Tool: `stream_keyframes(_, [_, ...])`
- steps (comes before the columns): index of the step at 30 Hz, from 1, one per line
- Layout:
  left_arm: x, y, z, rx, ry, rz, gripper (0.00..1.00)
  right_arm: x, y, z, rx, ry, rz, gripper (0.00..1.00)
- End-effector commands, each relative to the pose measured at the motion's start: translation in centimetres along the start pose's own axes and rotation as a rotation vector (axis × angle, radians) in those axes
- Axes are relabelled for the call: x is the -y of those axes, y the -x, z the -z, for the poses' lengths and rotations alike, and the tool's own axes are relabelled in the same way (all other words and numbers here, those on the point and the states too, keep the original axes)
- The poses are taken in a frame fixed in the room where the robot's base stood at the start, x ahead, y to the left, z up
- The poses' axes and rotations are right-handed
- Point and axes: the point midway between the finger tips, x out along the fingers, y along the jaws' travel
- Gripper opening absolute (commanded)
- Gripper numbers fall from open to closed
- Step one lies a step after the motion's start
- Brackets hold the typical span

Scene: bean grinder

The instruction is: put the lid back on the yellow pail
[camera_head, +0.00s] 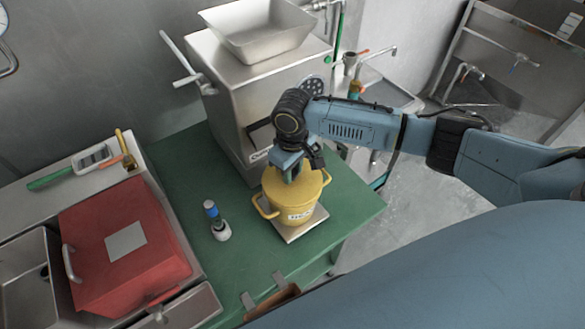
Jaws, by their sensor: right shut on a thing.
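The yellow pail (299,213) stands upright on a small metal plate (301,233) on the green table, with a side handle showing at its left and right and a white label on its front. Its yellow lid (305,190) is over the pail's mouth. I cannot tell whether it is fully seated or slightly above the rim. My right gripper (291,172) reaches down from above and is shut on the lid; its fingertips and the lid's grip are mostly hidden. My left gripper is not in view.
The steel grinder (235,98) with its hopper stands close behind the pail. A red box (127,235) and a sink are at the left. The table's right part is clear.

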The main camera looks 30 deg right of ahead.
Motion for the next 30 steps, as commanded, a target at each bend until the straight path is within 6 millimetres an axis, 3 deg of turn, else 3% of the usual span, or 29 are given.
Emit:
stream_keyframes(5, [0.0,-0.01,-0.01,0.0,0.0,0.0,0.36,-0.01,0.0,0.0,0.0,0.0,0.0,0.04])
stream_keyframes(6, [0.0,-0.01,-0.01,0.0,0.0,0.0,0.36,-0.01,0.0,0.0,0.0,0.0,0.0,0.29])
stream_keyframes(12, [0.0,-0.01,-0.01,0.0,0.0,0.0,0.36,-0.02,0.01,0.0,0.0,0.0,-0.001,0.53])
stream_keyframes(17, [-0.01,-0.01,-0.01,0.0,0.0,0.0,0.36,-0.03,0.01,0.0,0.0,0.0,-0.001,0.53])
stream_keyframes(23, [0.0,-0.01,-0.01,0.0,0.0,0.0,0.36,-0.04,0.0,-0.01,0.0,0.0,-0.001,0.75])
stream_keyframes(30, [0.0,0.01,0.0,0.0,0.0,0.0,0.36,-0.04,0.02,-0.01,0.0,0.0,-0.001,0.75])
